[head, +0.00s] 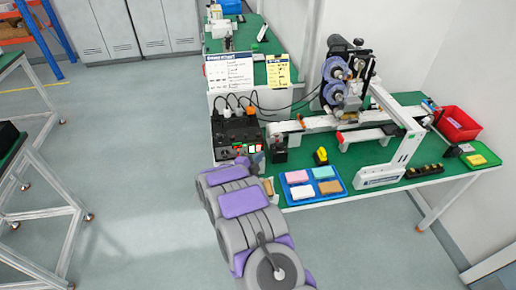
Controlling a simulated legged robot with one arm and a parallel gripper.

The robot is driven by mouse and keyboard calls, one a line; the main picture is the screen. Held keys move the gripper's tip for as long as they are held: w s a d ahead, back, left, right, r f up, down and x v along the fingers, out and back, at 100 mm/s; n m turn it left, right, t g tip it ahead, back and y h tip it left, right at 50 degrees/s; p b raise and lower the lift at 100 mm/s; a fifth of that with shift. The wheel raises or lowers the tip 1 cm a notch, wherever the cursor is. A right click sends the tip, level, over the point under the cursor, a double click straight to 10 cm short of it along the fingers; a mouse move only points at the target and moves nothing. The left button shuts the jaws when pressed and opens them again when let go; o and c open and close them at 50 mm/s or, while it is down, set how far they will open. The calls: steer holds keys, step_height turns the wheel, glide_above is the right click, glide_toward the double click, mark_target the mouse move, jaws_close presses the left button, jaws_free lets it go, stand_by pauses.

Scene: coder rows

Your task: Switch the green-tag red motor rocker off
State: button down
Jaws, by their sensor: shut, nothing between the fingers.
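The black control box (231,130) stands at the left end of the green-topped table, with plugs and cables on top. Small red, green and white marks (240,149) show on its front face. They are too small to tell which is the green-tag red motor rocker or how it is set. My arm reaches up from the bottom of the head view. My gripper (258,160) is at the table's left edge, close in front of the box's lower right. It is shut and empty, and partly hidden by my arm. I cannot tell whether it touches the box.
A blue tray (312,197) of coloured blocks lies right of my gripper. A small black device (279,150) stands right of the box. The coder machine (345,85) and its white conveyor fill the table's middle. A red bin (458,125) is at the far right.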

steer(key=shift+w, duration=0.1)
steer(key=shift+w+a+r, duration=0.1)
steer(key=shift+w+r, duration=0.05)
steer(key=shift+w, duration=0.1)
steer(key=shift+w+a, duration=0.1)
steer(key=shift+w, duration=0.2)
stand_by(0.8)
steer(key=shift+s, duration=0.15)
steer(key=shift+s+d+b, duration=0.25)
steer(key=shift+s+b, duration=0.25)
steer(key=shift+s, duration=0.05)
steer(key=shift+s, duration=0.1)
